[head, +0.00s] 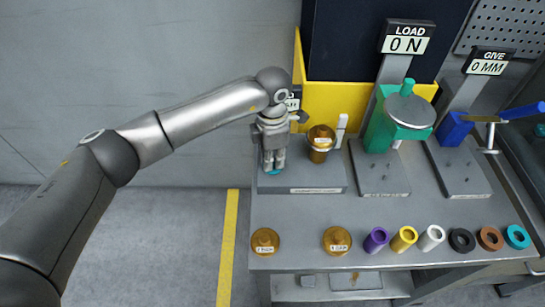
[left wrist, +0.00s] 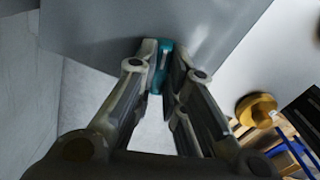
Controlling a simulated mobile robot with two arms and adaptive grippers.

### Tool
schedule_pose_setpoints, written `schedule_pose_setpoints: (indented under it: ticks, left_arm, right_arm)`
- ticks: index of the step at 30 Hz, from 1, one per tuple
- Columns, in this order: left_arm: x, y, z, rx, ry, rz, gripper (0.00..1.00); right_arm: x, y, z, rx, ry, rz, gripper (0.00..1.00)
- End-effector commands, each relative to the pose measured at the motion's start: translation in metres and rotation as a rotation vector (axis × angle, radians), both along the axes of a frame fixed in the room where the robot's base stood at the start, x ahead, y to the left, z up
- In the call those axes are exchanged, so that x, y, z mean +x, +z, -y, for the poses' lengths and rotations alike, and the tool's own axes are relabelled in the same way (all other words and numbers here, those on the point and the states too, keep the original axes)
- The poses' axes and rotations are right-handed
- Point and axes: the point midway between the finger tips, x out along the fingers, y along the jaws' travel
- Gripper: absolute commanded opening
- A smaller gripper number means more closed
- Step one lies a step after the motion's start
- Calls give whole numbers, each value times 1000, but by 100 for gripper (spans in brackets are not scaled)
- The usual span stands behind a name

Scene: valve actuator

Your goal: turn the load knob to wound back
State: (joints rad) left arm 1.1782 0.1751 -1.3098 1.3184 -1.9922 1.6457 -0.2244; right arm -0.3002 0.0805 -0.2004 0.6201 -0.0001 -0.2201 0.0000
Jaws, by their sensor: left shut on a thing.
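My left gripper (head: 273,165) points down over the left end of a grey base plate (head: 310,188). Its fingers are shut on a small teal piece (head: 273,172), which also shows between the fingertips in the left wrist view (left wrist: 161,68). Most of this piece is hidden by the fingers, so I cannot tell if it is the load knob. The sign LOAD (head: 405,38) reads 0 N. Below it stands a green fixture (head: 380,130) with a grey disc (head: 410,110) and a green upright piece (head: 407,87). My right gripper is not in view.
A brass part (head: 320,140) stands just right of my gripper. A blue fixture (head: 452,130) under a GIVE sign (head: 488,62) is farther right. Brass pieces (head: 265,241) and several coloured rings (head: 404,239) line the bench's front edge. A yellow panel (head: 340,100) stands behind.

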Motion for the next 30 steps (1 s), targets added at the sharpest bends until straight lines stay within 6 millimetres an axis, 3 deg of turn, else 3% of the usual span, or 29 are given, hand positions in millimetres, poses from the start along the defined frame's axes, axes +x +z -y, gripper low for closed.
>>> schedule_pose_setpoints:
  ticks: [11,30]
  left_arm:
    - [1,-3,0,-1,176,3,0]
    - [1,-2,0,-1,774,4,0]
  right_arm:
    - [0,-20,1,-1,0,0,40]
    - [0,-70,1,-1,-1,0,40]
